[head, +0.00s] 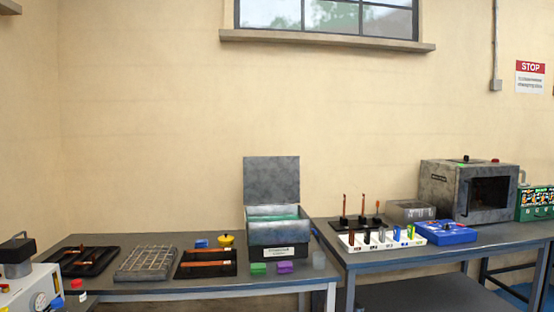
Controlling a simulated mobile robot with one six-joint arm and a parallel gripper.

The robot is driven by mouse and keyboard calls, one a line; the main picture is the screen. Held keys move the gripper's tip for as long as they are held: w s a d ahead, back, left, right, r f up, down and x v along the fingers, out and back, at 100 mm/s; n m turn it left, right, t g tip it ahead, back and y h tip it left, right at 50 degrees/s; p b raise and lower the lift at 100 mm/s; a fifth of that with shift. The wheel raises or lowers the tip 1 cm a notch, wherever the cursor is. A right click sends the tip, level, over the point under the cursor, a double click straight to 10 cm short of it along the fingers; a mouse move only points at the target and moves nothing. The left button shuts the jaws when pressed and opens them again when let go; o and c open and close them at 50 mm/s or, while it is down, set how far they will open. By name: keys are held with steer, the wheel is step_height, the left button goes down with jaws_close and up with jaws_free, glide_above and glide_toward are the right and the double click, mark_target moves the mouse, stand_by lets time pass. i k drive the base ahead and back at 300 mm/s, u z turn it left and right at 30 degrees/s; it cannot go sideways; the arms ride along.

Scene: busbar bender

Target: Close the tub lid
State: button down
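The tub (279,251) is a grey and black box with a label on its front. It stands at the right end of the left table, near the wall. Its lid (271,180) is a flat, mottled grey panel standing upright at the tub's back edge, so the tub is open. Pale and green surfaces show inside the tub. My gripper is not in view.
The right table (400,256) holds a grey oven-like box (468,190).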

mark_target(268, 180)
steer(key=z, duration=0.2)
steer(key=i, duration=0.95)
steer(key=u, duration=0.3)
